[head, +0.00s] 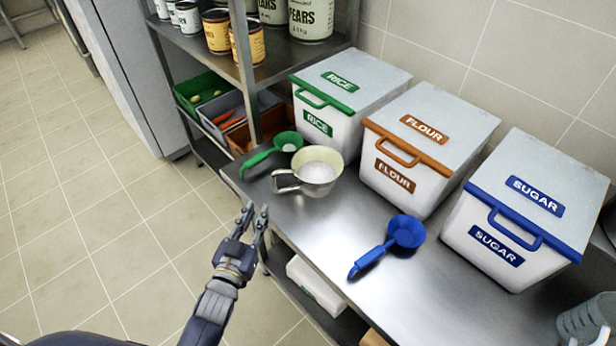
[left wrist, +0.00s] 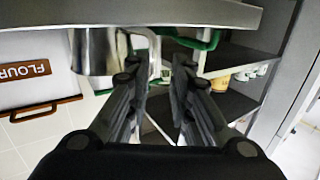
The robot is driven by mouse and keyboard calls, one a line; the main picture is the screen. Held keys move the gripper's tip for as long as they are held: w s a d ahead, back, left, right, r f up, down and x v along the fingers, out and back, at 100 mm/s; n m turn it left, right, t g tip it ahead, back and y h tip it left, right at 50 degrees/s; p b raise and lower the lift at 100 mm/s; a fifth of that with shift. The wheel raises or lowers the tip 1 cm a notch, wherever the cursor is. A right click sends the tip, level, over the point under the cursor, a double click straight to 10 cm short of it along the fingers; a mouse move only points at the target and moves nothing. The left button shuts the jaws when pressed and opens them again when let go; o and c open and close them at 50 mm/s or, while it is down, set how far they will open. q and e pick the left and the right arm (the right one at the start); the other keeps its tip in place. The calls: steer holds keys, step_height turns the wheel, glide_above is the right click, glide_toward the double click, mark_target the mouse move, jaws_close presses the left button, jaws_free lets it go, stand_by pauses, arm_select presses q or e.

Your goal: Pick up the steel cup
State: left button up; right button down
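The steel cup (head: 296,187) stands upright on the steel counter, in front of the rice and flour bins. It holds something white, and its handle points left in the head view. The cup (left wrist: 95,52) and its handle also show in the left wrist view, at the upper left. My left gripper (head: 256,212) is at the counter's front edge, apart from the cup, on its near left side. Its fingers (left wrist: 160,85) are spread with nothing between them. My right gripper is not in view.
A green scoop (head: 272,151) lies just left of the cup, and a blue scoop (head: 405,231) lies to its right. White bins for rice (head: 345,90), flour (head: 420,135) and sugar (head: 525,210) line the wall. A shelf rack (head: 190,50) with cans stands at the left.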

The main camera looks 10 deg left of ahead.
mark_target(273, 184)
arm_select(q)
steer(key=shift+h, duration=0.3)
steer(key=w, duration=0.3)
steer(key=w+d, duration=0.1)
steer(key=w, duration=0.1)
steer(key=shift+w+d+r, duration=0.1)
steer(key=shift+w+r, duration=0.15)
steer(key=shift+w+d+r+p, duration=0.15)
steer(key=shift+w+p, duration=0.1)
steer(key=shift+w, duration=0.65)
steer(key=shift+w+d+f+p, duration=0.1)
steer(key=shift+w+d+p, duration=0.1)
steer(key=shift+w, duration=0.65)
steer(key=shift+w+d+r+p, duration=0.1)
steer(key=shift+w+p, duration=0.15)
steer(key=shift+w, duration=0.65)
jaws_close()
steer(key=shift+r, duration=0.15)
